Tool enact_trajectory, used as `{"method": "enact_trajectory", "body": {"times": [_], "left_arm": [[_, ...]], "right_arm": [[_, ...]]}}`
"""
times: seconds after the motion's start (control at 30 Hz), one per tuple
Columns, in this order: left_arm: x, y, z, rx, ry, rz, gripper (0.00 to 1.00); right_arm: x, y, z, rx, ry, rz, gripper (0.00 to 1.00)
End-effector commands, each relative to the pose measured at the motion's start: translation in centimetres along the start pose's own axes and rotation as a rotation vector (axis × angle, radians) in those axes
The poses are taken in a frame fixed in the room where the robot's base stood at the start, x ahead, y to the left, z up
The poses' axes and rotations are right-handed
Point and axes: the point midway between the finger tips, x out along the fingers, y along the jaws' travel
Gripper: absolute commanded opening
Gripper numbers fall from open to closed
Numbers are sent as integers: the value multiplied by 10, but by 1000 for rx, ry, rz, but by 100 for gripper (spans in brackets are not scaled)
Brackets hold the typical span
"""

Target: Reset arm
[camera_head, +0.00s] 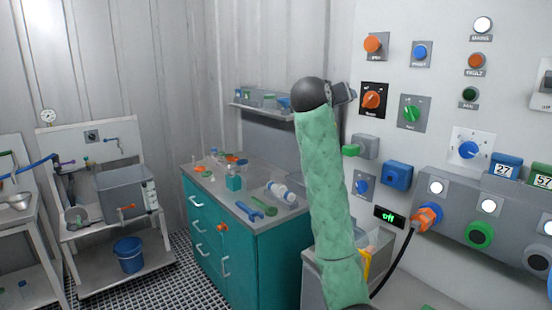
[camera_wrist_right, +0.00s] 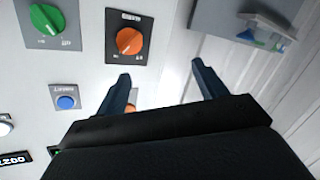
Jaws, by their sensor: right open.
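My right arm, in a green quilted sleeve, rises through the middle of the head view. Its dark right gripper (camera_head: 343,93) is raised close to the wall panel, just left of an orange rotary knob (camera_head: 372,99) on a black plate. In the right wrist view the two fingers of this gripper (camera_wrist_right: 163,78) are spread apart with nothing held between them. The orange knob (camera_wrist_right: 129,40) shows beyond the fingertips, beside a green knob (camera_wrist_right: 46,19). Whether any finger touches the panel is unclear. My left gripper is not in view.
The wall panel holds several knobs, buttons and lamps, and a small display (camera_head: 389,217) reading "off". An orange plug (camera_head: 427,216) with a black cable sits low on it. A teal cabinet (camera_head: 222,232) with loose tools stands left of my arm. A shelf (camera_head: 262,108) hangs behind.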

Motion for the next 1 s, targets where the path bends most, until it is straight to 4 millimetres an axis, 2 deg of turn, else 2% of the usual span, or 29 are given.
{"method": "enact_trajectory", "body": {"times": [0.13,0.37,0.57,1.0], "left_arm": [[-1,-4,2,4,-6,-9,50],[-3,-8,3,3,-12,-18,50],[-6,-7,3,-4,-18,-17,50],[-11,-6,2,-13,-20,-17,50]], "right_arm": [[-20,-2,8,67,31,-112,71],[-41,-22,55,118,27,-276,71],[-58,-47,119,135,-13,-411,71],[-106,-91,280,122,-157,-642,71]]}}
